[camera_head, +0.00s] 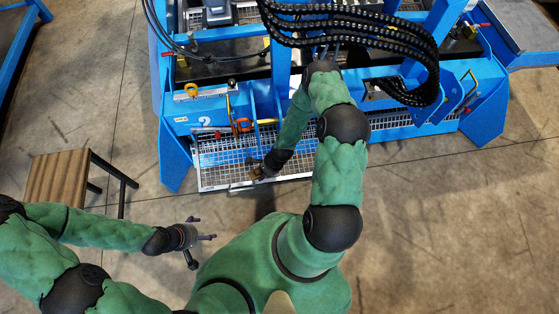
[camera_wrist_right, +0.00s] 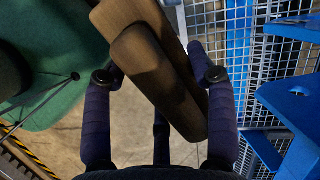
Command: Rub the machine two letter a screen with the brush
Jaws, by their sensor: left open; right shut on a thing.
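The blue machine (camera_head: 207,122) with a white mark like a 2 stands at the top of the head view. A metal mesh screen (camera_head: 222,160) lies along its front; mesh also shows in the right wrist view (camera_wrist_right: 262,75). No letter on the screen can be read. My right gripper (camera_head: 263,171) is over the front edge of the mesh, shut on the brown wooden brush (camera_wrist_right: 165,85), which sits between the fingers in the right wrist view. The bristles are hidden, so contact with the mesh cannot be told. My left gripper (camera_head: 203,238) is open and empty above the floor.
A wooden-topped stool (camera_head: 57,178) stands at the left. Black cable chains (camera_head: 350,28) hang over the machine. A red-and-orange item (camera_head: 243,125) and a yellow handle (camera_head: 229,108) are above the mesh. The floor (camera_head: 440,230) at the right is clear.

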